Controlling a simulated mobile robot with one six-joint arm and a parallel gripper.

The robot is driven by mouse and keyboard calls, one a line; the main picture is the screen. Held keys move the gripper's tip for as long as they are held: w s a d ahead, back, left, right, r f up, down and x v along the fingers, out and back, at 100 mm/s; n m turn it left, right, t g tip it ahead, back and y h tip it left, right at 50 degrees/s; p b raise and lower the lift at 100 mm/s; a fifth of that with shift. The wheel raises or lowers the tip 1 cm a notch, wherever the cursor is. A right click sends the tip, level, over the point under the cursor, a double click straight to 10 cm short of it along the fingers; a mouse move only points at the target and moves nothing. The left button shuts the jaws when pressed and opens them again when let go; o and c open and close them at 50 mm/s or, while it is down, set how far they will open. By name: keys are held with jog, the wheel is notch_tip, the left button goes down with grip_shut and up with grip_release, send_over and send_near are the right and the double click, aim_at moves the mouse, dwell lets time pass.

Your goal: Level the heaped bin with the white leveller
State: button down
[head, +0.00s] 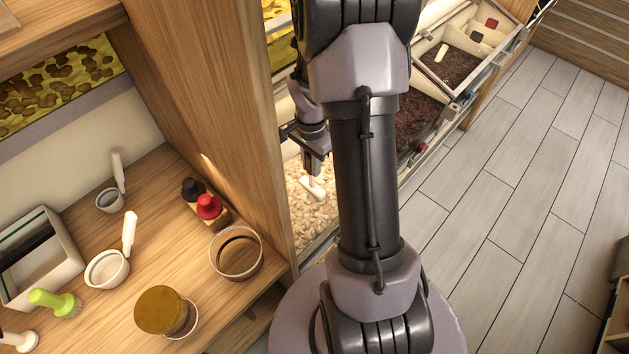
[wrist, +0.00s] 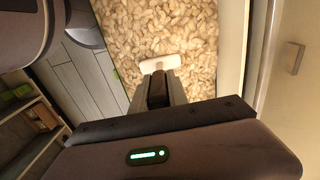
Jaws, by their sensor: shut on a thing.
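My gripper (head: 315,165) reaches down over a bin of pale, curved nut-like pieces (head: 308,215) at the centre of the head view. It is shut on the white leveller (head: 312,188), whose light end shows just below the fingers. In the wrist view the white leveller (wrist: 161,64) lies crosswise beyond the fingertips (wrist: 159,88), at or just above the pale pieces (wrist: 165,30). I cannot tell whether it touches them. My arm hides the right part of this bin in the head view.
Dark-filled bins (head: 450,66) stand behind to the right, one with a white scoop. A wooden upright (head: 215,110) borders the bin on the left. The left counter holds white scoops (head: 107,269), a glass bowl (head: 236,252), a green brush (head: 55,303) and a lidded jar (head: 165,310).

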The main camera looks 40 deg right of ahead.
jog(key=shift+a, duration=0.35)
jog(key=shift+s+a+b, duration=0.2)
jog(key=shift+a+b, duration=0.5)
jog(key=shift+a, duration=1.8)
jog(key=shift+d, duration=0.25)
jog(key=shift+w+d, duration=0.15)
jog(key=shift+d, duration=1.8)
